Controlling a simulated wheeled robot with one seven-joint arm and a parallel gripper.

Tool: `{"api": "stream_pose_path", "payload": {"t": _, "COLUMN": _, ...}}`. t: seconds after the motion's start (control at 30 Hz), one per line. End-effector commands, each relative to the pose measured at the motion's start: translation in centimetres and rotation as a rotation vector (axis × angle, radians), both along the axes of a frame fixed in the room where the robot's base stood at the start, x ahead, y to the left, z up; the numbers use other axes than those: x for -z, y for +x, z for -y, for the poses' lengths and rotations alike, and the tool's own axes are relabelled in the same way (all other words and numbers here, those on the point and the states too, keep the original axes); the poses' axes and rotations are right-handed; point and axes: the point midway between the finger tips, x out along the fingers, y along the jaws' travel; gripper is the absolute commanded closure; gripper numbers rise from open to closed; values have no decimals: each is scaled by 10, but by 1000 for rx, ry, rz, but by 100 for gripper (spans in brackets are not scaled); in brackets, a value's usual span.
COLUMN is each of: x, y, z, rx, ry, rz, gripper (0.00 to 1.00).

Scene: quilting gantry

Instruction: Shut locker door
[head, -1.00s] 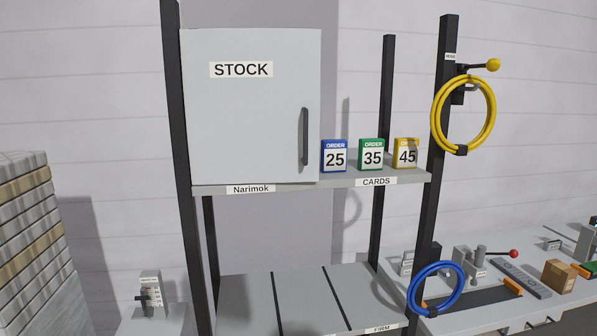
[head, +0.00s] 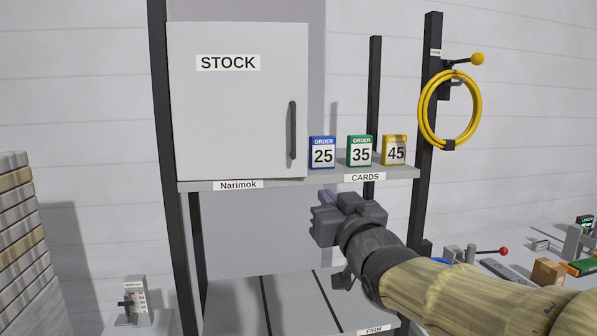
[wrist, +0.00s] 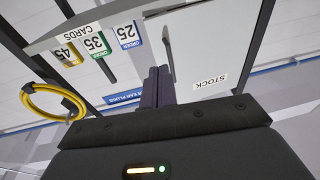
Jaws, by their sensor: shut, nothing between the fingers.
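The locker is a pale grey box marked STOCK on the upper shelf. Its door (head: 240,110) faces me, with a dark vertical handle (head: 292,130) near its right edge. I cannot tell whether the door stands slightly ajar or is flush. The door also shows upside down in the wrist view (wrist: 215,45). My gripper (head: 327,198) is below and in front of the shelf, right of the locker's lower right corner. Its purple-grey fingers (wrist: 157,84) are together and empty, apart from the door and handle.
Blue 25 (head: 322,153), green 35 (head: 360,151) and yellow 45 (head: 395,150) order cards stand on the shelf (head: 300,182) right of the locker. A yellow hose coil (head: 422,110) hangs on the right post. Dark posts frame the rack. Open space lies below the shelf.

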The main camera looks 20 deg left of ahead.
Motion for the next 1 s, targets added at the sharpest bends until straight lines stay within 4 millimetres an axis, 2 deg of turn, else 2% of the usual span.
{"api": "stream_pose_path", "payload": {"t": 0.03, "x": -9, "y": -4, "z": -6, "rx": -18, "ry": 18, "rz": 27, "gripper": 100}}
{"api": "stream_pose_path", "payload": {"t": 0.1, "x": -15, "y": -7, "z": -10, "rx": -28, "ry": 27, "rz": 41, "gripper": 100}}
{"api": "stream_pose_path", "payload": {"t": 0.47, "x": -15, "y": -4, "z": -10, "rx": -25, "ry": 25, "rz": 38, "gripper": 100}}
{"api": "stream_pose_path", "payload": {"t": 0.67, "x": -20, "y": 11, "z": -22, "rx": -25, "ry": 24, "rz": 36, "gripper": 100}}
{"api": "stream_pose_path", "payload": {"t": 1.0, "x": -30, "y": 51, "z": -53, "rx": -24, "ry": 24, "rz": 34, "gripper": 100}}
